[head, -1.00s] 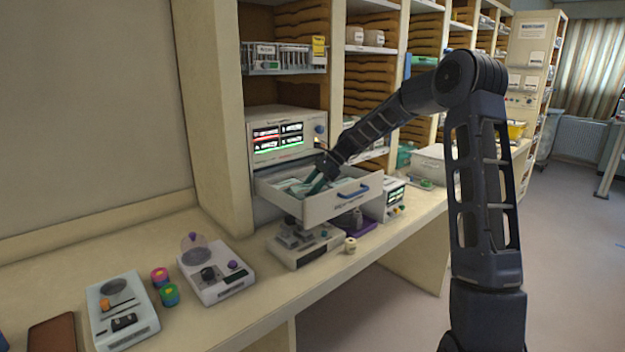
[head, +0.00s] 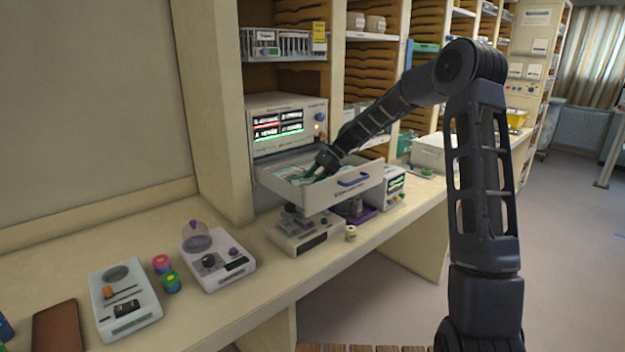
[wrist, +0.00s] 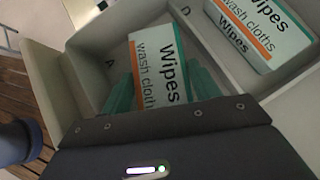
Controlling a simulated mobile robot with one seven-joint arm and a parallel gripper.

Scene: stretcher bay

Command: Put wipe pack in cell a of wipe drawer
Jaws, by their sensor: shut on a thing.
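The wipe pack (wrist: 158,62), white with a green and an orange band, is held between the green fingers of my gripper (wrist: 160,92). My gripper (head: 314,174) is shut on it, inside the outline of the open wipe drawer (head: 345,197). In the wrist view the pack is in front of the drawer cell marked A (wrist: 110,63), beside the divider (wrist: 200,50). I cannot tell whether it touches the cell floor. The pack's lower end is hidden by my gripper. A second, similar wipe pack (wrist: 262,38) lies in the neighbouring cell on the right.
The drawer juts out above a white device (head: 303,235) on the counter (head: 225,315). A unit with lit displays (head: 283,122) stands behind the drawer. A small cream jar (head: 350,233) is near the counter edge. The floor (head: 565,225) at right is clear.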

